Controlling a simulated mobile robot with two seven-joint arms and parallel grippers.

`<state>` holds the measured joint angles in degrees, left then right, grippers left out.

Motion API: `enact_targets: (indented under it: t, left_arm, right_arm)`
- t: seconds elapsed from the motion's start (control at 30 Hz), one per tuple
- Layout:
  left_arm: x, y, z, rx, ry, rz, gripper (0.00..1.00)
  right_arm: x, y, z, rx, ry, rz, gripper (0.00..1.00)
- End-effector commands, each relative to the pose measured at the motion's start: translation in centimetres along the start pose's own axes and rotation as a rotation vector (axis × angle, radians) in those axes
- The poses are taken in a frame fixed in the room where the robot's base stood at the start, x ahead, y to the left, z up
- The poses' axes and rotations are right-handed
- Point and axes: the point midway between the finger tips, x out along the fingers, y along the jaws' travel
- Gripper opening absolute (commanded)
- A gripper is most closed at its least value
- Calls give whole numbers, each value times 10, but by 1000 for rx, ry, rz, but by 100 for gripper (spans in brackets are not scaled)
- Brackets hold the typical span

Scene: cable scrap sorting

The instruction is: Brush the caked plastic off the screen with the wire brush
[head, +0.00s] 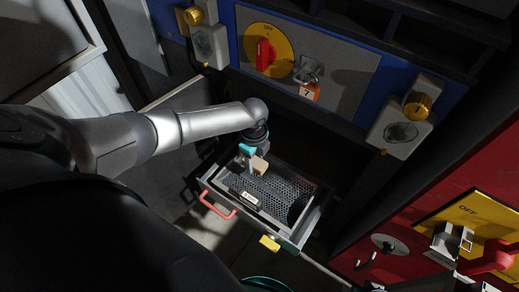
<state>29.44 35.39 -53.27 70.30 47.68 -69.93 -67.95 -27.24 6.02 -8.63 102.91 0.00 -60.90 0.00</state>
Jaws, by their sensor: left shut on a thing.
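The screen (280,188) is a grey perforated plate in a pulled-out metal drawer with a pink-red handle (217,206). My left gripper (252,161) is over the drawer's back left part, pointing down. It is shut on a small tan block, which looks like the wire brush (260,166). Its bristles are hidden, and I cannot tell whether it touches the screen. A dark area at the screen's right end may be caked plastic or shadow. My right gripper is not in view.
A blue panel above the drawer carries a yellow disc with a red switch (263,54) and a hasp with a tag numbered 7 (309,92). A red cabinet (420,200) stands at the right.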

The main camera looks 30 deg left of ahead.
Motion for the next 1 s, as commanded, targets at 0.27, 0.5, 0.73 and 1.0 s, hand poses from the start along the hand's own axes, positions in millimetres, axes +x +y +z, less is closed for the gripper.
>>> enact_targets:
  t: [0.27,0.5,0.73,1.0]
  left_arm:
    - [24,0,0,0,0,-1,5]
    - [53,0,0,-1,-1,0,5]
    - [68,-1,0,-2,0,-1,5]
    - [68,-1,0,-2,0,-1,5]
  right_arm:
    - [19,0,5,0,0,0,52]
    - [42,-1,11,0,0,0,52]
    - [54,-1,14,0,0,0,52]
    - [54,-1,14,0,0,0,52]
